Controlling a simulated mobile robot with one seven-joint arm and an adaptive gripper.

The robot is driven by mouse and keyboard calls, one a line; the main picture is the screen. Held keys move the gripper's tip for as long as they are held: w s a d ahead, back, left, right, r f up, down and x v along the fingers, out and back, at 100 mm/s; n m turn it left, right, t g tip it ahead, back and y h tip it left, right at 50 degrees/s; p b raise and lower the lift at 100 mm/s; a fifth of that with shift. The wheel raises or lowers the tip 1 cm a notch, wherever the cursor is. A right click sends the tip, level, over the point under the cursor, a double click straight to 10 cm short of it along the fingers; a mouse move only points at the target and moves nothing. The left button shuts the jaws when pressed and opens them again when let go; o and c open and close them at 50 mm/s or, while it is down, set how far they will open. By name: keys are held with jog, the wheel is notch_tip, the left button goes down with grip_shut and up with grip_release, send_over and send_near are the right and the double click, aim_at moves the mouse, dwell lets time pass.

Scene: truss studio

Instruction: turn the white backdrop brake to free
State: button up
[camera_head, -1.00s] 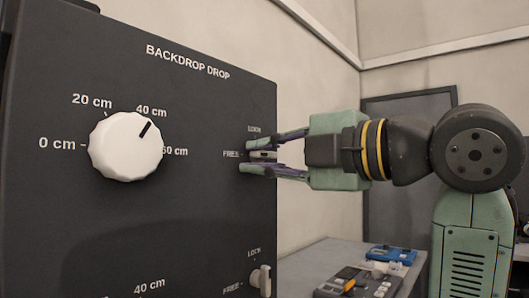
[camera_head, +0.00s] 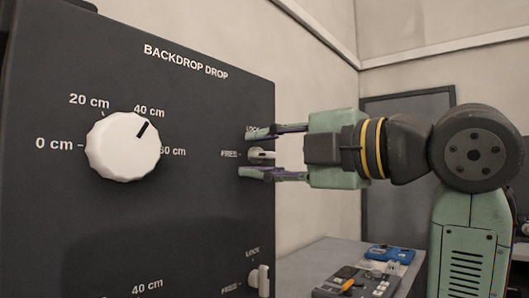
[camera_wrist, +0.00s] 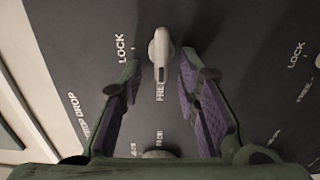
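The white brake lever (camera_head: 261,154) sits on the dark panel's right part, beside LOCK and FREE labels. It lies level, its handle towards FREE. In the wrist view the lever (camera_wrist: 160,50) also points at the FREE label, with LOCK off to its left. My gripper (camera_head: 258,154) is open, one finger above the lever and one below, with a gap on both sides. In the wrist view my fingers (camera_wrist: 158,100) stand wide apart on either side of the lever's line.
A large white dial (camera_head: 124,146) under "BACKDROP DROP" points past 40 cm. A second lever (camera_head: 263,280) stands upright below, by its own LOCK and FREE labels. A grey table (camera_head: 318,257) with small control boxes (camera_head: 390,254) is behind.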

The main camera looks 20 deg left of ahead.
jog(key=v, duration=1.2)
jog(key=shift+f, duration=0.1)
